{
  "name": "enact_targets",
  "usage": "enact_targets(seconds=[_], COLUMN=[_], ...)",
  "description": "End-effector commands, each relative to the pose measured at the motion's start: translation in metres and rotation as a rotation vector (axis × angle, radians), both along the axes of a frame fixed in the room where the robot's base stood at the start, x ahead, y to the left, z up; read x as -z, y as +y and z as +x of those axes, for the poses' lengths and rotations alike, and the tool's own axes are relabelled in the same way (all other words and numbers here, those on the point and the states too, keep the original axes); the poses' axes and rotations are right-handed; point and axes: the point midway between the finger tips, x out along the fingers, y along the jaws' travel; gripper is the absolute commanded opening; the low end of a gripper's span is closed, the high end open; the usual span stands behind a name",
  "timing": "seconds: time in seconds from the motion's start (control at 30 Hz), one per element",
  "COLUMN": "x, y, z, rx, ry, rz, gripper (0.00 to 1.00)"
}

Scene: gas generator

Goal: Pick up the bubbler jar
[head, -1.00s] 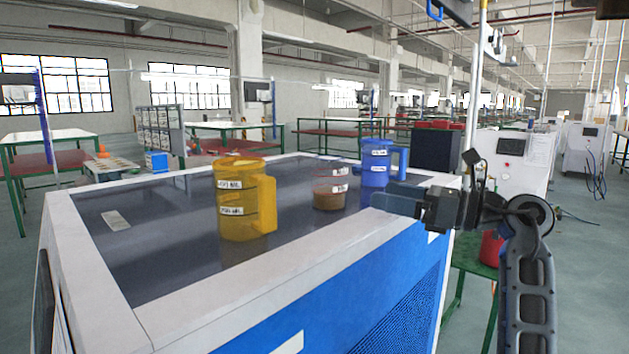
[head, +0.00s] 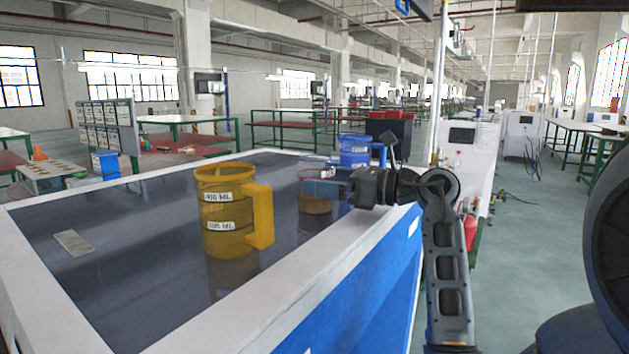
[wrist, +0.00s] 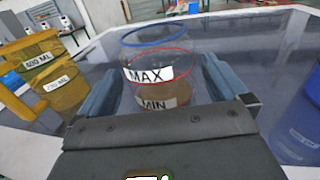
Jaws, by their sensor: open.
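The bubbler jar is a clear jar with brown liquid, MAX and MIN labels, and red and blue rings. In the wrist view the bubbler jar (wrist: 150,90) stands upright between the two fingers of my open gripper (wrist: 155,85). I cannot tell whether the fingers touch it. In the head view the jar (head: 316,207) stands on the dark top of the blue and white machine, partly hidden behind my gripper (head: 325,187), which reaches in from the right.
A yellow measuring jug (head: 228,215) stands left of the jar. A blue jug (head: 355,150) stands behind it, to the right in the wrist view. A flat metal plate (head: 73,242) lies on the machine top (head: 120,270), which has a raised white rim.

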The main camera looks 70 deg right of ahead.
Motion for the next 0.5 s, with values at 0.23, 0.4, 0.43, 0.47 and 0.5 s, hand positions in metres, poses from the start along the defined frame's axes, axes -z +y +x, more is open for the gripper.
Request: enact_targets(seconds=[0.23, 0.4, 0.43, 0.47, 0.5], x=[-0.001, 0.0, 0.0, 0.0, 0.0], y=[-0.001, -0.001, -0.001, -0.001, -0.001], z=[0.025, 0.026, 0.026, 0.026, 0.026], rx=[0.0, 0.0, 0.0, 0.0, 0.0], ry=[0.0, -0.001, -0.001, -0.001, -0.001], rz=[0.001, 0.0, 0.0, 0.0, 0.0], gripper=[1.0, 1.0, 1.0, 1.0, 0.96])
